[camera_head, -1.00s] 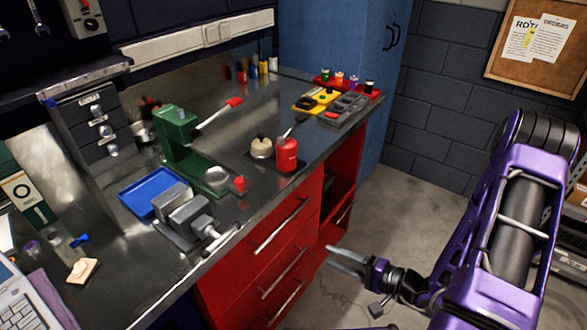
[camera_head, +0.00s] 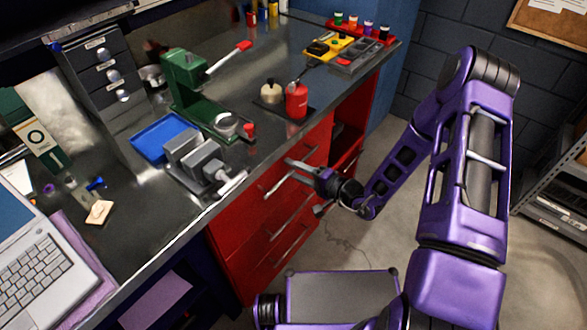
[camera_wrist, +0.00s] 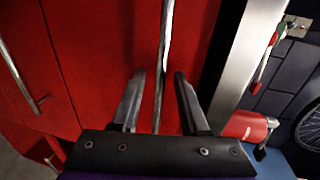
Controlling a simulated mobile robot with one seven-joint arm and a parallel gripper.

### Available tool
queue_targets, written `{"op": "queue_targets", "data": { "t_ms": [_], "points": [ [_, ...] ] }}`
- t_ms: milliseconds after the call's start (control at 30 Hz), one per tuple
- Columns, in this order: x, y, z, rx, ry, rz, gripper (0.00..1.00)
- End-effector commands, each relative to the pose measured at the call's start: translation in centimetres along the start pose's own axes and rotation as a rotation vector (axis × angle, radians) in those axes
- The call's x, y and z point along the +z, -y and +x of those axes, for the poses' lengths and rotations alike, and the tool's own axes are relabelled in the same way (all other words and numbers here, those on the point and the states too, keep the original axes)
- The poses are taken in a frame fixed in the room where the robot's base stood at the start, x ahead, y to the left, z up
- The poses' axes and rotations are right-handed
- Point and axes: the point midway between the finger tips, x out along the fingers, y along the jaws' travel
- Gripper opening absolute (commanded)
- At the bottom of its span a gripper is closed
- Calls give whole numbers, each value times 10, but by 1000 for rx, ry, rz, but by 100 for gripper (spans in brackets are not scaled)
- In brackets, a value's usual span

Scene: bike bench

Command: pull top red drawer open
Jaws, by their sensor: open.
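The red top drawer (camera_head: 262,170) is the uppermost front in the red cabinet under the steel bench and looks closed. Its long metal handle (camera_head: 276,182) runs along the front. In the wrist view this handle (camera_wrist: 166,50) passes between my two fingers. My gripper (camera_head: 293,171) is at the drawer front, open; the fingers (camera_wrist: 157,100) stand on either side of the bar with visible gaps. Whether the fingertips touch the front I cannot tell. A lower drawer handle (camera_wrist: 17,70) shows at the left of the wrist view.
The steel bench edge (camera_head: 210,213) juts above the drawers. A red bottle (camera_head: 296,100), green press (camera_head: 190,85), vise (camera_head: 195,158) and blue tray (camera_head: 158,136) stand on the bench. A metal shelf (camera_head: 555,185) is at right. Floor before the drawers is partly clear.

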Motion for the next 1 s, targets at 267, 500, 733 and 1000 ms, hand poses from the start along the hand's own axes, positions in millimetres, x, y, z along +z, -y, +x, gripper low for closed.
{"op": "queue_targets", "data": {
  "t_ms": [267,500,733,1000],
  "points": [
    [0,0,5,0,1,1,45],
    [0,0,4,0,1,1,14],
    [0,0,4,0,1,0,0],
    [0,0,4,0,1,0,0]
  ]
}}
